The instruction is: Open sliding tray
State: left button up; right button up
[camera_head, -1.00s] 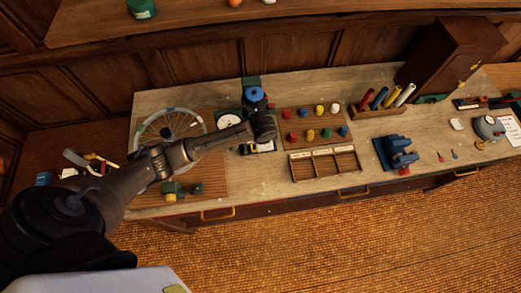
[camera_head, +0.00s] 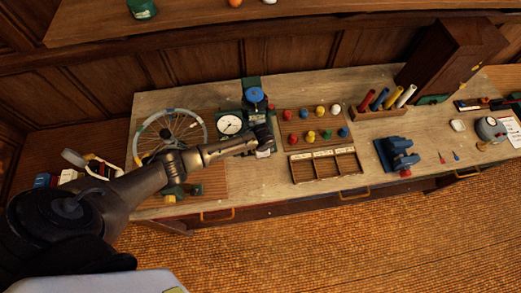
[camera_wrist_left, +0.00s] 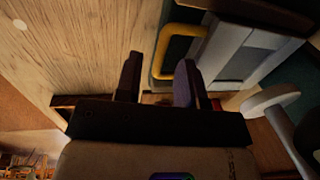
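A green machine with a blue round top (camera_head: 256,95) and a white dial (camera_head: 229,124) stands on the bench. My left gripper (camera_head: 264,139) is at the machine's lower front and hides part of it. In the left wrist view a yellow handle (camera_wrist_left: 165,52) sits on a dark green panel, beside a grey block (camera_wrist_left: 240,50). My left gripper (camera_wrist_left: 158,75) is open there, its two fingers apart, with part of the handle showing between and beyond the tips. I cannot tell which part is the sliding tray or whether the fingers touch the handle. My right gripper is not in view.
A wooden compartment box (camera_head: 325,167) and several coloured knobs stand right of the gripper. A spoked wheel (camera_head: 170,133) lies left. A blue device (camera_head: 396,152) is further right. Drawers with brass handles (camera_head: 217,215) line the bench front.

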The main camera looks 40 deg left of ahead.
pick_arm(q)
jog(key=shift+f, duration=0.4)
jog(key=shift+c, duration=0.3)
grip_shut()
